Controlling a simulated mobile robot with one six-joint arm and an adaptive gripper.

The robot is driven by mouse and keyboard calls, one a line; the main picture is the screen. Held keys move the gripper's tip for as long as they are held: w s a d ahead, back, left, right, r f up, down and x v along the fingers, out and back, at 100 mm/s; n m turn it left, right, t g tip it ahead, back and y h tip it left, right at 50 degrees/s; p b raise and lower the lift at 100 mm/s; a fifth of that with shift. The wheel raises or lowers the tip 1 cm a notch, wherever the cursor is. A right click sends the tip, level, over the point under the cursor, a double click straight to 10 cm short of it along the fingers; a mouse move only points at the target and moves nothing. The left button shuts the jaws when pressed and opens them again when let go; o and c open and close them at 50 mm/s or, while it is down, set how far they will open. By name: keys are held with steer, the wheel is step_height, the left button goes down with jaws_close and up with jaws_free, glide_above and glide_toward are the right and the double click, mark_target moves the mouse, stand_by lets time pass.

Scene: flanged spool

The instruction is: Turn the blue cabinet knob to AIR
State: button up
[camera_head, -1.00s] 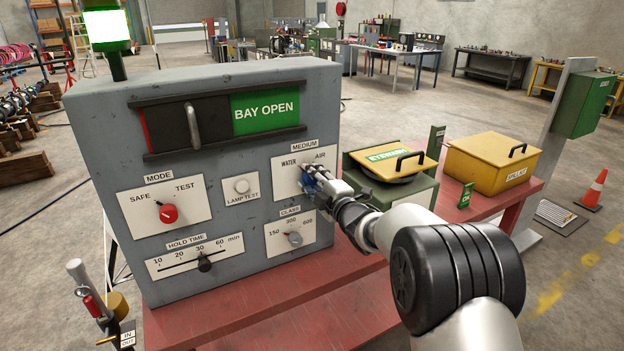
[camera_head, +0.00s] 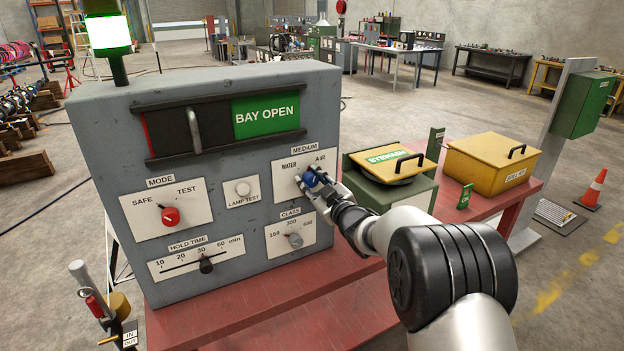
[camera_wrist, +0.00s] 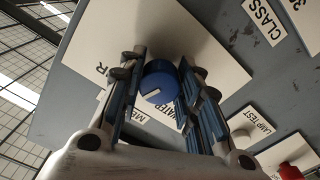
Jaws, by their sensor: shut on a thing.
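The blue knob (camera_head: 312,177) is on the white MEDIUM plate (camera_head: 290,165) at the right of the grey cabinet front, below the labels WATER and AIR. My gripper (camera_head: 314,184) is at the knob, its fingers shut on it from two sides. In the wrist view the blue knob (camera_wrist: 159,83) sits between the two fingers of my gripper (camera_wrist: 160,78), with a short white mark on its face. I cannot tell which label the mark points at. The fingers partly hide the plate, and the AIR label is mostly covered in the wrist view.
The CLASS knob (camera_head: 295,240) is just below, the LAMP TEST button (camera_head: 243,188) and red MODE knob (camera_head: 170,215) to the left. The HOLD TIME slider (camera_head: 206,264) is lower left. The eyewash box (camera_head: 392,190) stands close to the right of my arm.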

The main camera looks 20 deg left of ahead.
steer(key=shift+m+p, duration=0.6)
steer(key=shift+m, duration=1.5)
steer(key=o, duration=1)
steer(key=shift+o, duration=0.2)
steer(key=shift+s, duration=0.1)
steer(key=v, duration=1.2)
